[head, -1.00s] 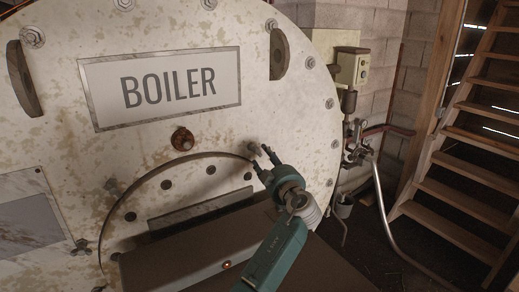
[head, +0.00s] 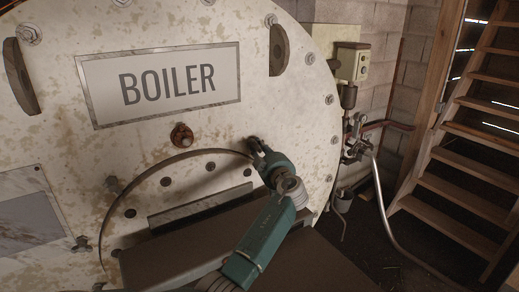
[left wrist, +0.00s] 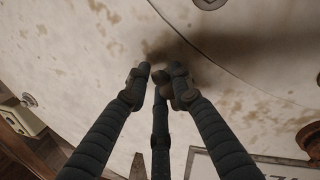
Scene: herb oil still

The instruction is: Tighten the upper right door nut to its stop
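The upper right door nut is at the upper right of the round door's rim, below and right of the BOILER plate, and is mostly hidden by my left gripper (head: 257,147). In the left wrist view the nut (left wrist: 162,75) shows as a small dark shape among the gripper's fingertips. The fingers are drawn in around it and look shut on it; exact contact is hard to see. The round door (head: 150,204) is seated on the pale boiler front. My right gripper is not in view.
A rusty fitting (head: 182,135) is above the door. A brown ledge (head: 180,255) juts out below. Pipes and a valve (head: 357,150) stand at the right, before wooden stairs (head: 465,170).

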